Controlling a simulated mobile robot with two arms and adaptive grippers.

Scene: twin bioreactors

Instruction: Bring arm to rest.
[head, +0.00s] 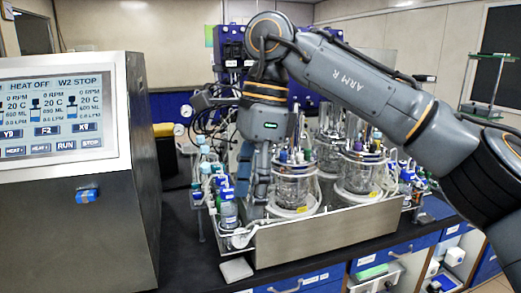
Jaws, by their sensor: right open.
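My right arm (365,85) reaches in from the right and bends down at the wrist. My right gripper (256,190) points down among the vessels at the left part of the metal tray (330,232). It is open, and I see nothing held in it. Its fingertips are partly lost among bottles and tubing, so I cannot tell whether they touch anything. A glass bioreactor vessel (293,188) stands just right of the gripper. Another glass vessel (361,172) stands further right, partly behind my arm. My left gripper is not in view.
A control cabinet with a lit screen (52,115) fills the left. A small bottle with a blue cap (228,208) stands near the gripper. Blue pump units (232,45) are behind. The dark bench (185,255) is clear at front left, beside a small pale block (236,269).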

